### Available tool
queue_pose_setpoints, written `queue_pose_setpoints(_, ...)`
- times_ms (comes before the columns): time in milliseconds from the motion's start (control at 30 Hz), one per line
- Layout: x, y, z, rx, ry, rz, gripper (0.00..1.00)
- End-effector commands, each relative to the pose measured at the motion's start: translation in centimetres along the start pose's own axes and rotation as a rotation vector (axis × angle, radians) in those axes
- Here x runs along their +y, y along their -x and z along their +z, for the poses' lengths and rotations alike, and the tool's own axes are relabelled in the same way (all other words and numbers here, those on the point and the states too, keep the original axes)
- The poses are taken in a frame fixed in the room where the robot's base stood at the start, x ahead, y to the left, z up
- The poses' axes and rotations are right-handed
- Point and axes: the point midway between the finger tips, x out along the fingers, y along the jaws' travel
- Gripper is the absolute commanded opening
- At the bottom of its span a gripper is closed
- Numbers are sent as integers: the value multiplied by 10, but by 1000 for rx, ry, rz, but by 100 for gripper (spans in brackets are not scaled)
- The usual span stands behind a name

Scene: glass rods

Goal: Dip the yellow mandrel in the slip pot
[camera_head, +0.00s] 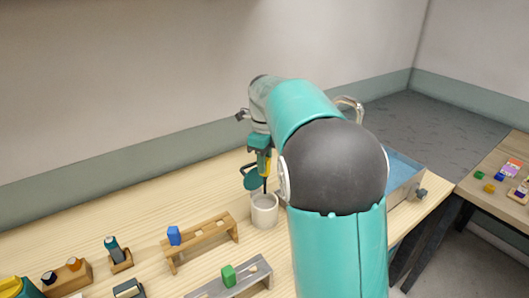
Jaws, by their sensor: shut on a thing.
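My gripper (257,170) hangs from my teal arm above the table, pointing down. The pot is a small pale cup standing upright on the wooden table. The rod's lower end is at the pot's mouth; I cannot tell how far inside it reaches. My arm covers the area just right of the pot.
A wooden rack (205,235) with a blue-handled piece (174,236) stands left of the pot. A grey rack (245,272) with a green-handled piece (229,275) is nearer. A metal basin (408,186) is at right. Small holders (120,262) stand at left.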

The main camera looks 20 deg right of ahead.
Motion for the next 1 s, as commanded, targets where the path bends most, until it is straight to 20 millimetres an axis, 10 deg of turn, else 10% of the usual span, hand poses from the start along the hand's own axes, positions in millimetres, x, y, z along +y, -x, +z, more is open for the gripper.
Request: queue_pose_setpoints(1000,-2,-102,3,1,4,0,1)
